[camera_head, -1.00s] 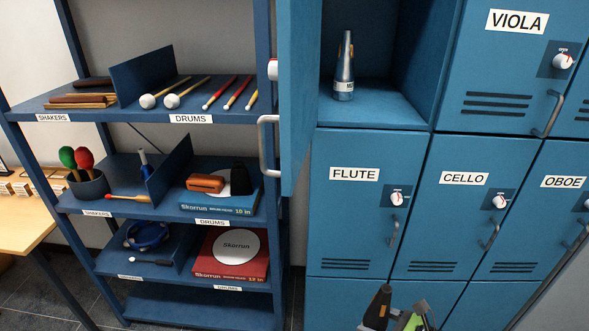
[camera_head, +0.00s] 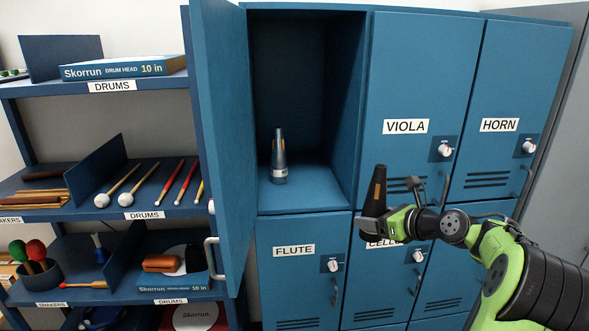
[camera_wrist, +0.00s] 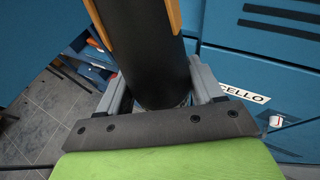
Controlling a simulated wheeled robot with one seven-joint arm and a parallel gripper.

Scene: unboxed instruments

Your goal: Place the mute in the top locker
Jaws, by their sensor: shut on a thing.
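My gripper (camera_head: 372,226) is shut on a dark, cone-shaped mute (camera_head: 377,189) with orange-brown strips, held upright in front of the CELLO locker door. In the wrist view the mute (camera_wrist: 147,50) stands between the two grey fingers, and its lower end is partly hidden by the gripper. The open top locker (camera_head: 308,185) is up and to the left of my gripper. A silver mute (camera_head: 279,160) stands upright on its floor. The locker's door (camera_head: 222,150) is swung open at its left side.
The blue shelf rack (camera_head: 100,215) with mallets, sticks and boxes stands left of the open door. The locker floor right of the silver mute is bare.

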